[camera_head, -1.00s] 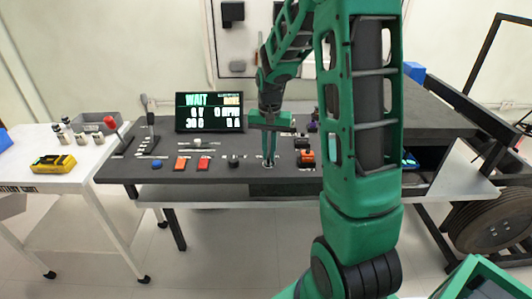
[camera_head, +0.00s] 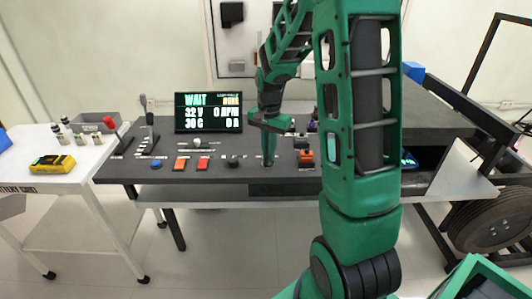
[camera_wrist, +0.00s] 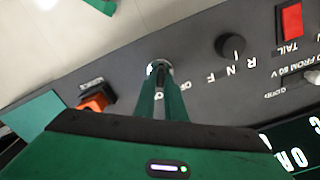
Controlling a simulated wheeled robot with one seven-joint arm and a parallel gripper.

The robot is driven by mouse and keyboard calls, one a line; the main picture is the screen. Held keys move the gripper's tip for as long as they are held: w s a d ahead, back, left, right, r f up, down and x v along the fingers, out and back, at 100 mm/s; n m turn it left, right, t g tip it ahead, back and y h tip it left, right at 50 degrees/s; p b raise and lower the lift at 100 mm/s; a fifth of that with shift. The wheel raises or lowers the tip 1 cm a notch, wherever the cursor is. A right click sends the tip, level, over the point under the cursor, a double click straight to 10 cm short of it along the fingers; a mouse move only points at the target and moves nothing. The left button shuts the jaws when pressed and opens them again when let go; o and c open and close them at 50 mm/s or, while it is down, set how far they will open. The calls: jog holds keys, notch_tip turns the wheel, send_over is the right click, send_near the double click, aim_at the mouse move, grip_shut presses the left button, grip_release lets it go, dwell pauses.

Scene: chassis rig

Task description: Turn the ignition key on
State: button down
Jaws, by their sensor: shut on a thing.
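The ignition key switch (camera_wrist: 157,67) is a small round silver fitting on the dark console panel, in the upper middle of the wrist view. My gripper (camera_head: 268,162) points down at the panel. Its two green fingers (camera_wrist: 162,84) are close together and shut on the key at the switch. The fingers hide most of the key, so its exact angle is hard to read. The display (camera_head: 209,112) stands at the back of the console; it reads WAIT, with 32 V, 0 RPM, 30 C and 0 A.
A black rotary knob (camera_wrist: 230,45) marked R, N, F sits beside the key. An orange-red switch (camera_wrist: 95,102) lies on the other side. Red switches (camera_head: 203,163) and levers (camera_head: 149,117) stand further left. A white side table (camera_head: 84,182) holds a yellow meter (camera_head: 53,163).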

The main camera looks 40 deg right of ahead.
jog(key=shift+w+a, duration=0.2)
jog(key=shift+a, duration=0.15)
jog(key=c, duration=1.8)
grip_release()
jog(key=shift+d, duration=0.1)
notch_tip(320, 180, up, 11)
jog(key=shift+f, duration=0.1)
jog(key=s+a+n, duration=0.1)
jog(key=s+n, duration=0.1)
jog(key=s, duration=0.7)
jog(key=s+a+n, duration=0.1)
jog(key=s+n, duration=0.1)
jog(key=s, duration=0.8)
jog(key=s+a+n, duration=0.1)
jog(key=s+n, duration=0.1)
jog(key=s, duration=0.8)
jog(key=shift+f+n, duration=0.3)
jog(key=shift+f, duration=0.1)
